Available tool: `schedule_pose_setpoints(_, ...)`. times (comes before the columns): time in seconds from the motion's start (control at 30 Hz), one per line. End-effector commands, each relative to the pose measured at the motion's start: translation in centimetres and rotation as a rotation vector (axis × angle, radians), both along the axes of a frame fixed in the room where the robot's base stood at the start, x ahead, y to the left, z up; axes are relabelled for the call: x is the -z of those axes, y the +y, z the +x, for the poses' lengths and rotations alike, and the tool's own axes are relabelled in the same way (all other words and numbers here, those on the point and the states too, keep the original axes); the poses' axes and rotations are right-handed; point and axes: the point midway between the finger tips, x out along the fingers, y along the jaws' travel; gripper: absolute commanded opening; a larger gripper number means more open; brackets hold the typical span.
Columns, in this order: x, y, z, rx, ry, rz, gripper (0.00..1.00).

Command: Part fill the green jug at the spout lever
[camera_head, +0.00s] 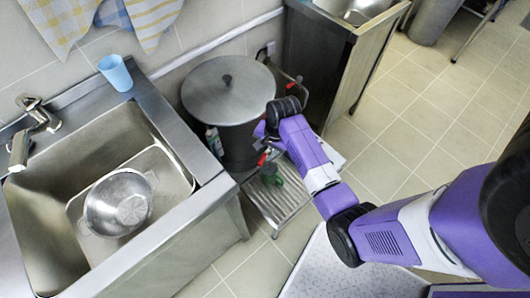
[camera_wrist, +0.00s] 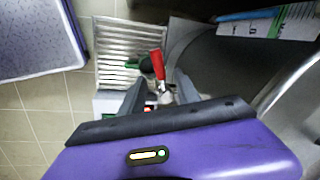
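The green jug (camera_head: 272,176) stands on a slatted metal rack (camera_head: 277,203) beside the large grey pot (camera_head: 228,125), below the spout. My gripper partly hides it in the head view. In the wrist view only a bit of dark green (camera_wrist: 145,65) shows behind the lever; the jug's inside is not visible. The red spout lever (camera_wrist: 158,64) points away from my gripper (camera_wrist: 160,80). Its fingers are apart, one on each side of the lever's metal base. I cannot tell whether either finger touches it.
A steel sink (camera_head: 45,205) holding a metal bowl (camera_head: 118,203) is on the left, with a blue cup (camera_head: 115,72) on its rim. The pot has a flat lid (camera_head: 215,80). A steel cabinet (camera_head: 325,60) stands behind my arm. Tiled floor (camera_head: 425,125) is clear at right.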

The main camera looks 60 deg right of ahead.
Motion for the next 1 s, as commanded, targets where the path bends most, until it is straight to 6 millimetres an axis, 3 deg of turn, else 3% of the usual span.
schedule_pose_setpoints(0.1,-1.8,-0.1,-0.4,0.001,-0.001,-0.002,0.38)
schedule_pose_setpoints(0.3,-3.3,0.0,-0.7,0.001,0.001,0.001,0.38)
schedule_pose_setpoints(0.67,-3.1,0.0,-0.7,-0.001,0.001,0.001,0.38)
schedule_pose_setpoints(0.73,-2.0,0.4,-1.0,-0.008,0.008,0.004,0.38)
schedule_pose_setpoints(0.8,0.8,1.6,-2.7,-0.022,0.042,0.015,0.38)
schedule_pose_setpoints(0.87,4.1,3.2,-5.4,-0.044,0.087,0.027,0.38)
schedule_pose_setpoints(1.0,11.0,7.1,-12.7,-0.110,0.180,0.033,0.38)
